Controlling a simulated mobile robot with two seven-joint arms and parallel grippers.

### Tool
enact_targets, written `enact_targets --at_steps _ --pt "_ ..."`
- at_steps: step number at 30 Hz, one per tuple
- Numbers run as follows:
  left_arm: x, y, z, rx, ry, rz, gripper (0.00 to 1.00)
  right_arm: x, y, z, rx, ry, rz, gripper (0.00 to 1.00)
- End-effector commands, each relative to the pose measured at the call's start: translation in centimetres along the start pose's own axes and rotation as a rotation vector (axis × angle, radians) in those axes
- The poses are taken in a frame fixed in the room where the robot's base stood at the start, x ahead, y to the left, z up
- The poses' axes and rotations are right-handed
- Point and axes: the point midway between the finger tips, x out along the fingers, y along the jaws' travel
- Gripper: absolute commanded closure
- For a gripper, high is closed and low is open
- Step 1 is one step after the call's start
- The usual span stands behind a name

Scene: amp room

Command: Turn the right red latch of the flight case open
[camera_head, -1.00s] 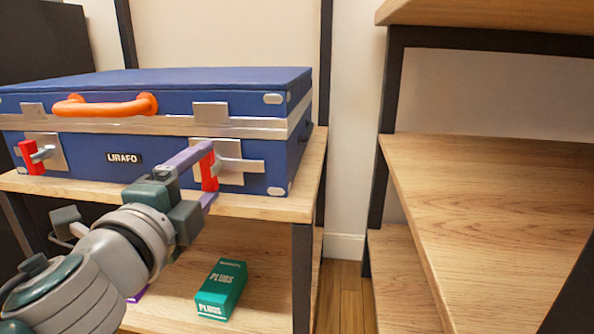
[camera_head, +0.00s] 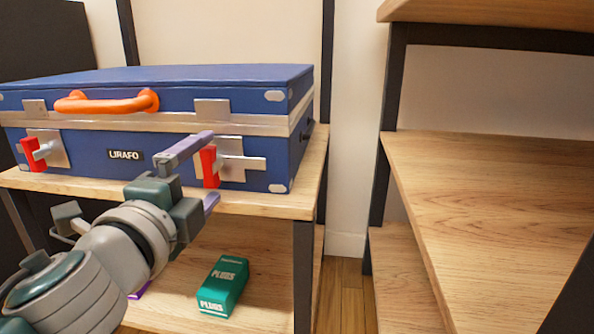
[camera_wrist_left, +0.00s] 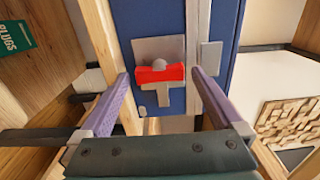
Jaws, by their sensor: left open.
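The blue flight case (camera_head: 80,145) lies closed on a wooden shelf, an orange handle (camera_head: 108,102) on its front. Its right red latch (camera_head: 209,166) stands upright on a metal plate; it also shows in the left wrist view (camera_wrist_left: 160,74). Its left red latch (camera_head: 32,154) is upright too. My left gripper (camera_head: 207,169) is open in front of the right latch, one finger above it and one below. In the left wrist view the latch lies between the open fingers, with a gap on both sides. My right gripper is not in view.
A green plugs box (camera_head: 223,287) lies on the lower shelf below the case. A second wooden shelf unit (camera_head: 480,190) stands at the right, its visible boards empty. Dark shelf posts (camera_head: 303,275) frame the case's shelf.

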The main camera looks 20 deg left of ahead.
Motion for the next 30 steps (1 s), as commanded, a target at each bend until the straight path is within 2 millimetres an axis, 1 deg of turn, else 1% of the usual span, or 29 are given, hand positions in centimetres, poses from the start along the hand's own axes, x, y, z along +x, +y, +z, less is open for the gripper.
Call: enact_targets --at_steps 2,5,12,15,18,22,30 --pt "-0.6 0.1 0.0 -0.001 0.0 0.001 0.0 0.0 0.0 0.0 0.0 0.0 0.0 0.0" --pt "-1.9 0.2 0.0 -0.002 0.0 0.003 0.0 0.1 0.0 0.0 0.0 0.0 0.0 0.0" --pt "-6.5 0.4 0.0 -0.002 -0.001 0.004 0.0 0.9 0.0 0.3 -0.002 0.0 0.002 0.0" --pt "-8.0 0.3 0.0 -0.002 -0.002 0.003 0.0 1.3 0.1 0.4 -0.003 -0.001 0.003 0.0" --pt "-9.1 0.2 0.0 0.0 0.0 0.002 0.0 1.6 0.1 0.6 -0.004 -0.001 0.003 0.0" --pt "-9.8 0.1 0.0 0.001 0.0 0.0 0.0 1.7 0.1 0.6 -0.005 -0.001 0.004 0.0" --pt "-9.9 0.0 0.0 0.001 0.0 0.0 0.0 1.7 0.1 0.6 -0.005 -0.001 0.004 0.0"
